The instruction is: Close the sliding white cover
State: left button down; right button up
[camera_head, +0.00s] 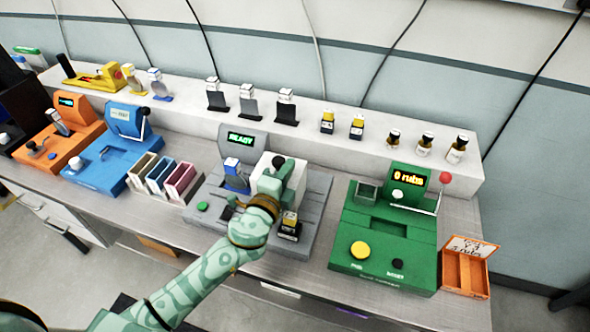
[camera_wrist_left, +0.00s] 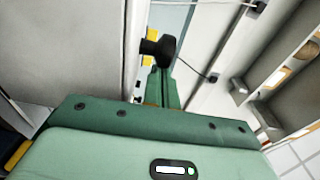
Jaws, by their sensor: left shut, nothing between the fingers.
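The white cover (camera_head: 265,167) stands upright on the grey machine (camera_head: 312,215), right of its centre. In the left wrist view the cover (camera_wrist_left: 70,50) is a broad pale panel on the left, with a black knob (camera_wrist_left: 158,47) standing out from it. My left gripper (camera_head: 284,166) is at the cover, in front of it and partly hiding it. Its fingers (camera_wrist_left: 163,85) are shut with nothing between them, right by the knob; I cannot tell whether they touch it. My right gripper is not in view.
On the grey machine, a blue-and-white module (camera_head: 236,174) sits left of the cover and a yellow-and-black bottle (camera_head: 290,221) at the front right. Its screen (camera_head: 241,139) reads READY. A green machine (camera_head: 385,235) stands right, pastel bins (camera_head: 160,178) left. Bottles line the shelf (camera_head: 375,150) behind.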

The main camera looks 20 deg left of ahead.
pick_arm(q)
jog(key=a+b, duration=0.2)
jog(key=a, duration=1.2)
jog(key=shift+w, duration=0.3)
jog(key=shift+a+r, duration=0.1)
jog(key=shift+a, duration=0.05)
